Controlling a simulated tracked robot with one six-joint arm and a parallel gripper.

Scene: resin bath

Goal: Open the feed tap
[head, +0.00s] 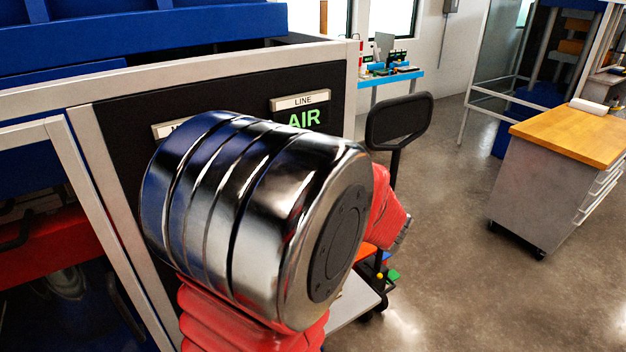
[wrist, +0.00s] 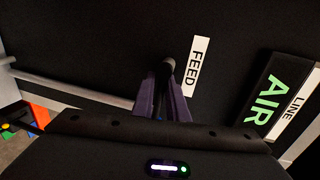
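The feed tap shows in the wrist view as a dark handle (wrist: 167,72) beside the white FEED label (wrist: 195,66) on a black panel. My gripper (wrist: 165,85) has purple fingers on either side of this handle. The handle fills most of the narrow space between them, and I cannot tell whether both fingers press on it. In the head view my own arm covers the tap and the gripper.
A LINE sign with a green AIR display (head: 303,118) is on the panel, right of the tap in the wrist view (wrist: 268,100). A wooden-topped cabinet (head: 560,165) stands farther right, with open floor between.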

